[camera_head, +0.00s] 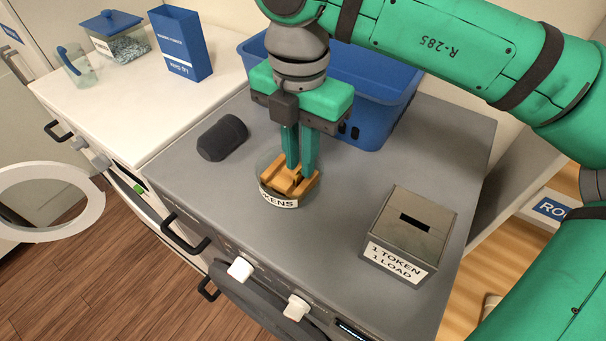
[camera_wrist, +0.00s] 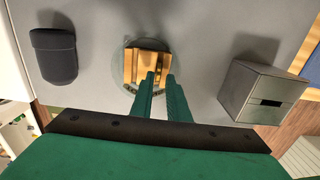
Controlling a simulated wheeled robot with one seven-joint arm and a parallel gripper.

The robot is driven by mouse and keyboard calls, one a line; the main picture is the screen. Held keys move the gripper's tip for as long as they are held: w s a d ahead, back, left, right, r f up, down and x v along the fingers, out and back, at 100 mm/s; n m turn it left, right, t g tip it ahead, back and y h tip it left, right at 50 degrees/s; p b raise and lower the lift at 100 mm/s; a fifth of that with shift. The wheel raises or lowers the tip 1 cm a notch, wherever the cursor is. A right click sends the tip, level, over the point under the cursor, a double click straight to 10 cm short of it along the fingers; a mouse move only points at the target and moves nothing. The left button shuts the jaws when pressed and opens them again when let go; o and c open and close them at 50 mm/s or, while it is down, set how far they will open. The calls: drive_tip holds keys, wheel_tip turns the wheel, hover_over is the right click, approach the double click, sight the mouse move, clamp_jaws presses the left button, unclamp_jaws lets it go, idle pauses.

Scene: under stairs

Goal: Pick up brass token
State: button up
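The brass token (camera_head: 278,180) is a blocky golden piece in a round clear dish (camera_head: 264,163) with a label ending in "KENS", on the grey machine top. The token also shows in the wrist view (camera_wrist: 148,62), inside the dish's rim. My gripper (camera_head: 301,168) points down into the dish. Its two green fingers are a short way apart, with their tips at the token. In the wrist view the fingertips (camera_wrist: 161,76) overlap the token's near right part. The fingers hide part of the token, and I cannot tell whether they grip it.
A metal slotted box (camera_head: 413,223) marked "1 TOKEN 1 LOAD" stands to the right. A dark cylinder (camera_head: 222,138) lies to the left. A blue basket (camera_head: 380,100) stands behind my gripper. A blue carton (camera_head: 181,44) stands on the white top. The grey top between dish and slotted box is clear.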

drive_tip(key=shift+a+f, duration=0.2)
drive_tip(key=shift+f, duration=1)
clamp_jaws()
drive_tip(key=shift+r, duration=0.45)
wheel_tip(320, 180, up, 2)
drive_tip(key=shift+r, duration=0.1)
drive_tip(key=s+d+r, duration=0.3)
drive_tip(key=s+r, duration=1)
drive_tip(key=r, duration=0.2)
drive_tip(key=shift+s+d, duration=0.2)
drive_tip(key=shift+s, duration=0.15)
